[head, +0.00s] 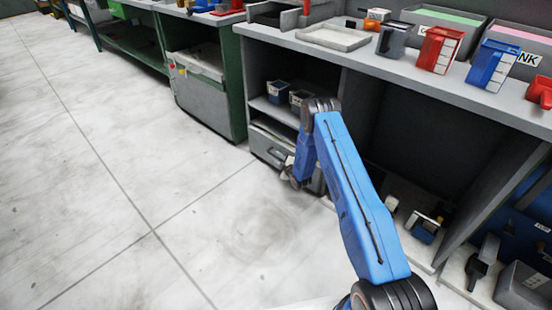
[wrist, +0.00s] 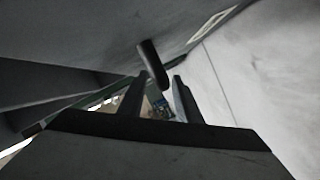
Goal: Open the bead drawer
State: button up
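My gripper (head: 290,178) is low in front of the drawer, small and partly hidden in the head view. A dark bar, apparently the drawer handle (wrist: 153,64), stands out from a grey face just beyond the fingertips. I cannot tell whether they touch.
Small bins (head: 278,92) stand on the shelf above the drawer. A grey cabinet with a green frame (head: 205,95) stands to the left. The pale floor (head: 150,220) in front is clear.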

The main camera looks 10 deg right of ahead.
jog(key=shift+x, duration=0.85)
grip_shut()
jog(key=s+a, duration=0.8)
jog(key=a, duration=0.4)
jog(key=s+a, duration=0.9)
jog(key=a, duration=0.3)
jog(key=shift+s, duration=0.3)
jog(key=shift+a+f, duration=0.1)
grip_release()
jog(key=v, duration=1.7)
jog(key=shift+s+r, duration=0.2)
